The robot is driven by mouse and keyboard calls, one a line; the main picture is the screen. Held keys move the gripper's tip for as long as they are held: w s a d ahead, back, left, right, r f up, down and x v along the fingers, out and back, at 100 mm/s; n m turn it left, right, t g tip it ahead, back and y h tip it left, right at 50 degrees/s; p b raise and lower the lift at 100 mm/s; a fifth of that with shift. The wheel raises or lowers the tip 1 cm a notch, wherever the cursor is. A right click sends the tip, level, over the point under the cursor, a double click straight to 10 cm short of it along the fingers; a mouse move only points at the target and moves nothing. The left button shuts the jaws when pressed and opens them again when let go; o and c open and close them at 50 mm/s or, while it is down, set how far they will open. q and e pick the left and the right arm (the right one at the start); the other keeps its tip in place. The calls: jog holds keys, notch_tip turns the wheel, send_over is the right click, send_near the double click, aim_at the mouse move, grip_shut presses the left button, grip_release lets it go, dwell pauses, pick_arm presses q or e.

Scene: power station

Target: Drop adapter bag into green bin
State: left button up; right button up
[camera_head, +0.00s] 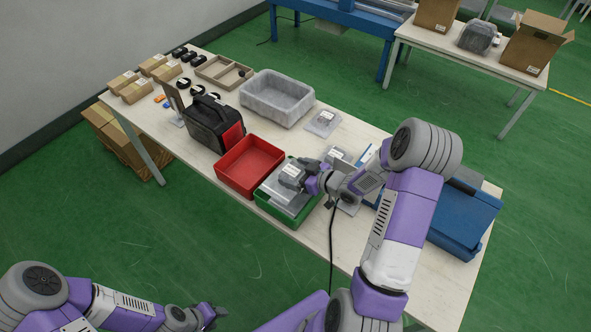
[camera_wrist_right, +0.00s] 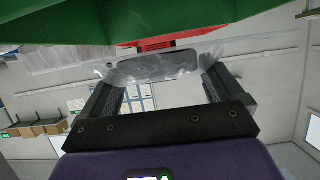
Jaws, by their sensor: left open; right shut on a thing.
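The green bin (camera_head: 283,214) stands near the front edge of the table, just right of the red bin. Its green wall (camera_wrist_right: 90,20) fills the top of the right wrist view. My right gripper (camera_head: 313,180) is over the green bin's right side. It is shut on a clear adapter bag (camera_head: 291,174) with a dark adapter and a white label. In the right wrist view the clear bag (camera_wrist_right: 150,67) is between the two fingers, close to the bin. A clear bag surface also shows inside the bin below. My left gripper (camera_head: 217,313) is open and empty, low in front of the table.
The red bin (camera_head: 249,166) touches or nearly touches the green bin. A grey translucent bin (camera_head: 277,98), a black-and-red case (camera_head: 213,124) and several small boxes stand further left. Another bag (camera_head: 323,123) lies behind. A blue container (camera_head: 463,220) stands at the right end.

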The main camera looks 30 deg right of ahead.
notch_tip(320, 180, down, 2)
jog(key=shift+f+b, duration=0.15)
jog(key=shift+b, duration=0.45)
pick_arm(q)
jog(key=shift+f, duration=0.95)
pick_arm(e)
jog(key=o, duration=0.8)
pick_arm(q)
jog(key=shift+r+p, duration=0.75)
jog(key=shift+p, duration=0.05)
pick_arm(e)
jog(key=v, duration=0.7)
jog(key=shift+s+d, duration=0.15)
jog(key=shift+s, duration=0.05)
